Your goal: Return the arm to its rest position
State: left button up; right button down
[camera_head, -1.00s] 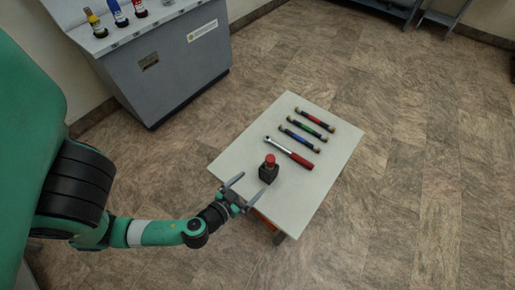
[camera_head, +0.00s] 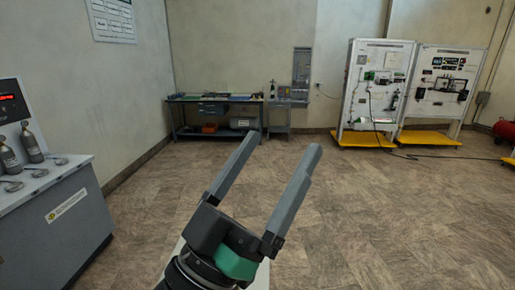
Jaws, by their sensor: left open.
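My left gripper (camera_head: 277,162) is large and close in the head view, at the bottom middle. Its two grey fingers are spread apart and point up and away, with nothing between them. A small pale piece of the white table (camera_head: 262,276) shows below and beside the gripper. The rest of the table and anything on it are hidden or out of view. My right gripper is not in view.
A grey console (camera_head: 58,232) with grey bottles stands at the left. A workbench (camera_head: 215,121) stands at the back wall. Two white panel boards (camera_head: 376,85) (camera_head: 440,85) on yellow bases stand at the back right. The floor between is clear.

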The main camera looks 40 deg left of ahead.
pick_arm(q)
jog(key=s+r+m+t+h+p, duration=0.1)
jog(key=s+r+p, duration=0.1)
jog(key=r+p, duration=1.4)
jog(key=s+d+r+m+h+p, duration=0.1)
jog(key=r+p, duration=1.5)
jog(key=r, duration=0.5)
jog(key=shift+s+r+m+t+h, duration=0.3)
jog(key=shift+s+r+t+h, duration=0.05)
jog(key=shift+t+h, duration=0.05)
jog(key=shift+d, duration=0.1)
